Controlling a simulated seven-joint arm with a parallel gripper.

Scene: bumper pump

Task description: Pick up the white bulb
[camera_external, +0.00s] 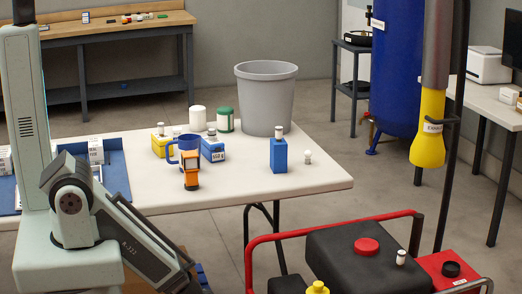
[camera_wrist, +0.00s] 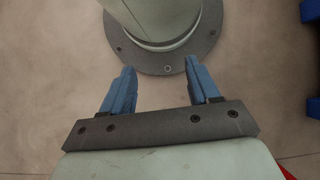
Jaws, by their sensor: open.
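A small white bulb (camera_external: 308,157) stands on the white table (camera_external: 322,178), near its right end and to the right of a blue block (camera_external: 279,158). Nothing touches it. My gripper (camera_wrist: 159,70) shows in the wrist view with its two blue fingers apart and nothing between them. It faces down over the floor and my own base, away from the table top. The bulb is not in the wrist view. In the external view my arm is at the left, and my gripper cannot be made out there.
A grey bin (camera_external: 266,98) stands behind the block. A blue mug (camera_external: 185,150), an orange object (camera_external: 191,172), a yellow box (camera_external: 160,145) and a blue box (camera_external: 213,151) crowd the middle. A blue tray (camera_external: 118,178) is at left. A red-framed machine (camera_external: 350,255) stands in front.

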